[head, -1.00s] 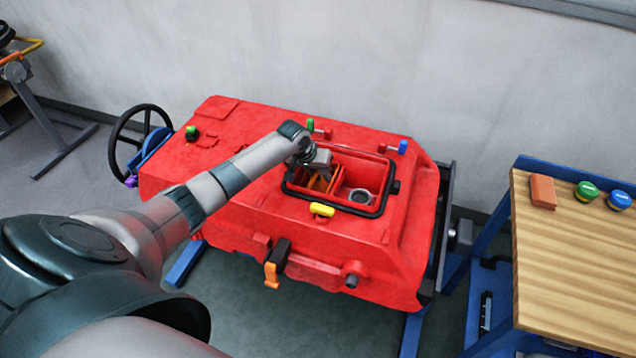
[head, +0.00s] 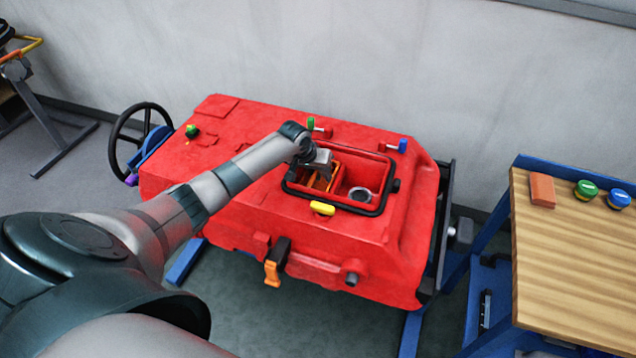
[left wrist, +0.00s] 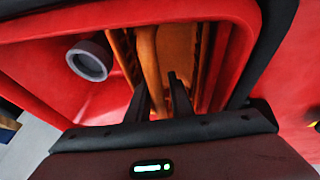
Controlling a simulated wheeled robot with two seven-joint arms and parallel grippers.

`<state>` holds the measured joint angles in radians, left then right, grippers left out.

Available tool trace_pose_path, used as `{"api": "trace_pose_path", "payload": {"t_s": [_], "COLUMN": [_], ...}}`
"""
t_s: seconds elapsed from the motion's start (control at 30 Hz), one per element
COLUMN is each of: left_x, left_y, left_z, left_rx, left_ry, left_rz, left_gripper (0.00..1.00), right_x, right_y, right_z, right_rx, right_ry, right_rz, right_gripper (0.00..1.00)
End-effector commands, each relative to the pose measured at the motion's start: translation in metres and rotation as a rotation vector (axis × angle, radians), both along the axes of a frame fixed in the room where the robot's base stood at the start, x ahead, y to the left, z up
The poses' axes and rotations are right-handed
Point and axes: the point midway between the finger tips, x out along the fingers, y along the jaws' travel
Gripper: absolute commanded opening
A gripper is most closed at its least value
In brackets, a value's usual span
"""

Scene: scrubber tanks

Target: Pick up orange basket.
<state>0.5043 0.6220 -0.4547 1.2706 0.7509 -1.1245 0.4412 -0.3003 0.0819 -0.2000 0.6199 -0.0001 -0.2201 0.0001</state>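The orange basket (head: 319,183) sits inside the red tank's (head: 233,140) rectangular, black-rimmed opening, on its left side. My left gripper (head: 324,174) is at this opening, over the basket, and hides part of it. In the left wrist view, the two dark fingers (left wrist: 158,88) stand apart and reach down to the basket (left wrist: 177,45). An orange bar or wall of the basket shows between them, with a visible gap to the right finger. Contact cannot be told. My right gripper is not in view.
A grey ring-shaped port (head: 360,195) lies right of the basket in the opening. A yellow knob (head: 322,208) sits at the front rim; green and blue levers (head: 403,146) stand behind. A wooden-topped workbench (head: 575,265) is at the right, mostly clear.

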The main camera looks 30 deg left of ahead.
Motion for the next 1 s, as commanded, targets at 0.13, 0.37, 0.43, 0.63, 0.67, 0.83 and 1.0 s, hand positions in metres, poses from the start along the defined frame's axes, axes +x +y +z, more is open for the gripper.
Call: {"api": "trace_pose_path", "payload": {"t_s": [0.13,0.37,0.43,0.63,0.67,0.83,1.0], "left_x": [-0.0001,-0.0001,-0.0001,-0.0002,-0.0001,0.0,0.0001], "left_y": [-0.0002,-0.0001,0.0,0.0001,0.0001,0.0005,0.0009], "left_z": [-0.0017,-0.0027,-0.0027,-0.0026,-0.0026,-0.0023,-0.0017], "left_rx": [0.0,0.0,0.0,0.0,0.0,0.001,0.001], "left_ry": [0.0,0.0,0.0,0.0,0.0,-0.001,-0.001], "left_rz": [0.0,0.0,0.0,0.0,0.0,0.001,0.001], "left_gripper": [0.2,0.2,0.2,0.0,0.0,0.0,0.0], "right_x": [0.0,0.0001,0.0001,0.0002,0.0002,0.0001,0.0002], "right_y": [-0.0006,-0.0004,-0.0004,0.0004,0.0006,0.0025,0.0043], "right_z": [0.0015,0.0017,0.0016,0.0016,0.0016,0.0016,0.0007], "right_rx": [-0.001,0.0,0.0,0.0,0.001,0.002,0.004], "right_ry": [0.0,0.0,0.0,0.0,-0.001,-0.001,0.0], "right_rz": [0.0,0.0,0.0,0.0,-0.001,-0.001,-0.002], "right_gripper": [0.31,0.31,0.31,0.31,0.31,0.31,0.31]}}
